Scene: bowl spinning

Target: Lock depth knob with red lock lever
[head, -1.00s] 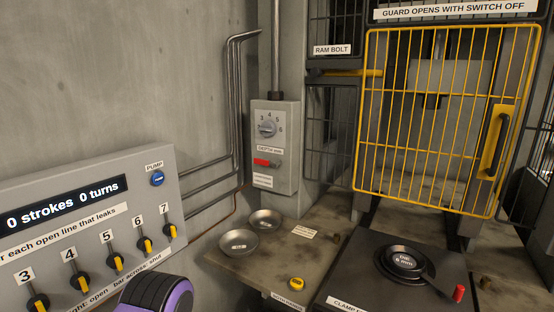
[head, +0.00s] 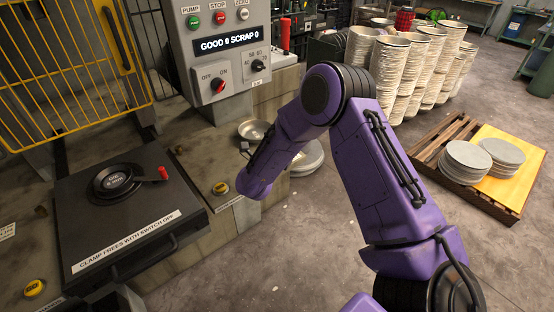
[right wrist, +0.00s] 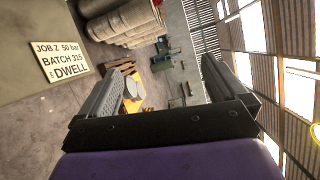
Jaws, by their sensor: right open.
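My left gripper is not in view.
A clamp plate (head: 75,205) with a red-tipped handle (head: 163,173) lies left. A control box (head: 222,50) with buttons and a switch stands behind my forearm. The yellow guard (head: 60,70) is upper left. Bowl stacks (head: 385,70) and a pallet (head: 515,195) stand right on open floor.

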